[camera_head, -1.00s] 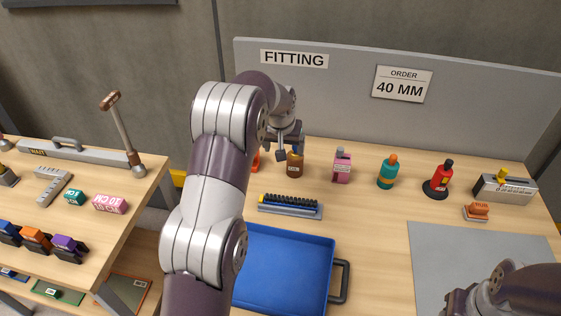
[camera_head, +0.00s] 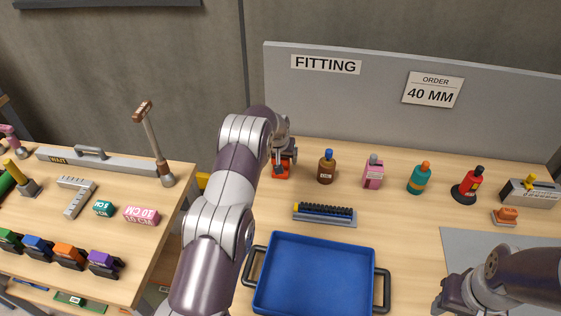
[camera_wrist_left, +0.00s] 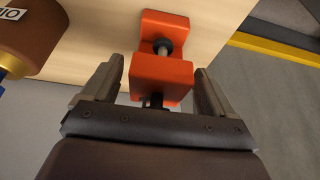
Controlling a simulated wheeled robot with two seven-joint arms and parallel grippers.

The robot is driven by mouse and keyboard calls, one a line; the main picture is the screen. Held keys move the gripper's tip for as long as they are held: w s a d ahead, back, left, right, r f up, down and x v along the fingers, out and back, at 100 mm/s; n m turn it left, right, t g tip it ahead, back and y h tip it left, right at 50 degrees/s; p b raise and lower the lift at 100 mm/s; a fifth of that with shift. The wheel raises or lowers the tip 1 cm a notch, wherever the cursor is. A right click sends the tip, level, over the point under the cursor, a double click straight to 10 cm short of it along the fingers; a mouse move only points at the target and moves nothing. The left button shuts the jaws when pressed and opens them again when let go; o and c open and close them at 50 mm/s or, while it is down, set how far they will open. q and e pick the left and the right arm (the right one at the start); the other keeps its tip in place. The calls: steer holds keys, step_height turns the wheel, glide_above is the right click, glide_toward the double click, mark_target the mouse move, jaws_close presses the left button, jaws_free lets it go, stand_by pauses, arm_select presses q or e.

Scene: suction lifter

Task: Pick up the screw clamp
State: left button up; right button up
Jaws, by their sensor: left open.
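The screw clamp (camera_head: 281,173) is orange-red with a dark screw and stands near the back left of the bench. In the left wrist view the clamp (camera_wrist_left: 162,73) shows its two blocks with the screw between them. My left gripper (camera_wrist_left: 159,68) is open, with one finger on each side of the clamp's nearer block. Small gaps seem to show at both fingers. In the head view my left gripper (camera_head: 283,158) covers the clamp's upper part. Part of my right arm shows at the lower right; its fingers cannot be made out.
A brown bottle (camera_head: 327,167) stands close to the right of the clamp, then a pink bottle (camera_head: 373,172) and several others. A grey back panel (camera_head: 350,110) rises behind. A blue tray (camera_head: 313,236) lies in front. A side table (camera_head: 120,235) with blocks stands left.

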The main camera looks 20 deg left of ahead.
arm_select(q)
steer(key=shift+s+d+r, duration=0.1)
steer(key=shift+d+r, duration=0.05)
steer(key=c, duration=1.2)
steer(key=shift+o, duration=0.2)
